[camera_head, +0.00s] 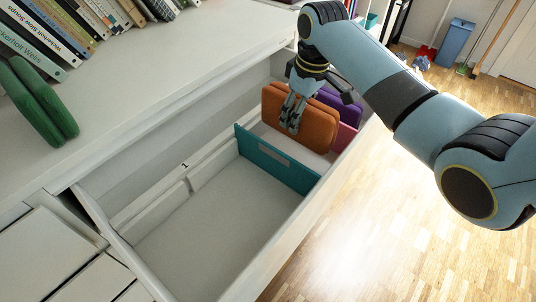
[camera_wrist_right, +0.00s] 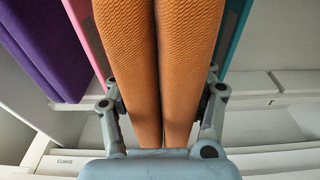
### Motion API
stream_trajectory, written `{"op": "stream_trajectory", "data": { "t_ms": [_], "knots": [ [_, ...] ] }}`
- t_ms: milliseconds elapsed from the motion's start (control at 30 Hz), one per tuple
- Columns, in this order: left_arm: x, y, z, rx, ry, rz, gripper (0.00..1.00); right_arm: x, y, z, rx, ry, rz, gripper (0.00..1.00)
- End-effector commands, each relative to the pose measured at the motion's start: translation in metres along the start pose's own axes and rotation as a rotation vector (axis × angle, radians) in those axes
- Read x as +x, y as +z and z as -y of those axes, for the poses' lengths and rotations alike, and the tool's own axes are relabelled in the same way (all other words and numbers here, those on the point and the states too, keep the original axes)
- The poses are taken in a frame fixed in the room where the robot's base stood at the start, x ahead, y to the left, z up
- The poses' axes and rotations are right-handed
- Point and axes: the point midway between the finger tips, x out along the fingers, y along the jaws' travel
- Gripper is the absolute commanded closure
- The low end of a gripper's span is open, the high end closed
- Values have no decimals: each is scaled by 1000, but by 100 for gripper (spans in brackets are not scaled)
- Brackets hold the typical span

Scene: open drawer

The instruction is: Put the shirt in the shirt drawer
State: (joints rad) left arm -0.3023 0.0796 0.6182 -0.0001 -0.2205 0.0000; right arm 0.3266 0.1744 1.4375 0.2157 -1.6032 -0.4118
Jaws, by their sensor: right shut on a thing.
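My right gripper (camera_head: 293,103) is shut on a folded orange garment, probably the shirt (camera_head: 316,128), gripping it from above. The garment stands upright in the open drawer (camera_head: 205,235), between a teal divider (camera_head: 262,153) and a pink divider (camera_head: 345,137). I cannot tell whether its lower edge touches the drawer bottom. In the right wrist view the orange cloth (camera_wrist_right: 160,60) runs between both fingers, with the pink divider on the left and the teal one on the right. My left gripper is not in view.
A purple folded cloth (camera_head: 335,103) stands beyond the pink divider. A "SHIRTS" label (camera_wrist_right: 72,161) shows in the wrist view. A green folded cloth (camera_head: 42,100) stands on the white cabinet top (camera_head: 130,95), near books (camera_head: 62,35). The front drawer compartment is empty.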

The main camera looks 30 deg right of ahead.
Motion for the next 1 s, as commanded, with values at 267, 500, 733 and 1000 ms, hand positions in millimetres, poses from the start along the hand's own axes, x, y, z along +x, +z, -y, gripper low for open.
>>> {"op": "stream_trajectory", "data": {
  "t_ms": [267, 500, 733, 1000],
  "knots": [
    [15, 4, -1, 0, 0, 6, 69, 45, 6, 1, 1, -1, 1, 88],
    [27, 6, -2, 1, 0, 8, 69, 75, 10, 1, 1, -1, 2, 88],
    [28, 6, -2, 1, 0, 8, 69, 82, 10, 0, 0, 1, -1, 88],
    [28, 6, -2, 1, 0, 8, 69, 84, 11, 1, 1, 0, 0, 36]
  ]
}}
